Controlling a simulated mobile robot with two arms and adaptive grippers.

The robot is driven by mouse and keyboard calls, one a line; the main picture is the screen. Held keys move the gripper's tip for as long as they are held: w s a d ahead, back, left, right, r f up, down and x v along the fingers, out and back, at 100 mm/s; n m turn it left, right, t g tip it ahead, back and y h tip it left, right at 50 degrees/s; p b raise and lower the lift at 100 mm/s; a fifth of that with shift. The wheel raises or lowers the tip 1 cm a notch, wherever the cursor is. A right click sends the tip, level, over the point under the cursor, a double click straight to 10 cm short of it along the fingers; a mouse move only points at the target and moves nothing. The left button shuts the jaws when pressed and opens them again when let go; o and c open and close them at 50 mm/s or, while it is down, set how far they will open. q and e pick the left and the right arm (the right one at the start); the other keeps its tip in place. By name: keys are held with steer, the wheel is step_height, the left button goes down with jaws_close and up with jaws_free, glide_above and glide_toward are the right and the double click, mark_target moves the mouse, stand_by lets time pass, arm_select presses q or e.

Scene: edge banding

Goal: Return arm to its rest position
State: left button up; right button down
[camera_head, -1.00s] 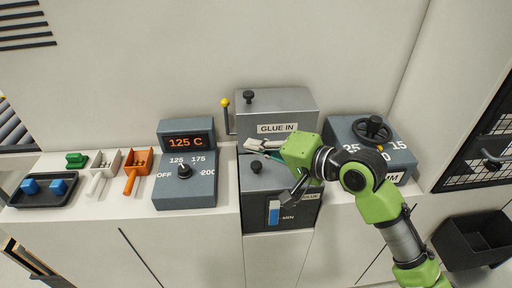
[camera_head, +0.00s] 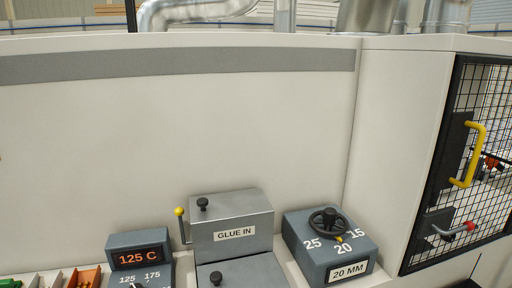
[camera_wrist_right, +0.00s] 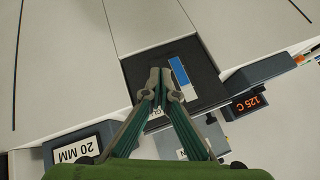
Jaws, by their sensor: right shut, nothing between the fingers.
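My right gripper (camera_wrist_right: 160,78) shows in the right wrist view, its two fingers closed together and empty. Beyond its tips is the dark front panel (camera_wrist_right: 200,78) with a blue and white level strip, apparently some way off. Neither of my arms shows in the head view. My left gripper is in neither current view.
In the head view, the GLUE IN box (camera_head: 232,220) with a yellow-knobbed lever stands at the bottom middle. The 20 MM handwheel box (camera_head: 330,245) is right of it, the 125 C box (camera_head: 138,255) left. A mesh door (camera_head: 470,160) stands at the right.

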steer(key=s+d+f+n+g+h, duration=0.25)
steer(key=s+d+f+h, duration=0.4)
steer(key=s+d, duration=0.75)
steer(key=s+a+f+g+y+b, duration=0.1)
steer(key=s+f+g+y+b, duration=0.2)
steer(key=f, duration=2.8)
steer(key=s+d+f+h+b, duration=0.1)
steer(key=s+d+f+b, duration=0.2)
steer(key=s+f, duration=1.3)
step_height(320, 180, down, 2)
steer(key=shift+s, duration=0.4)
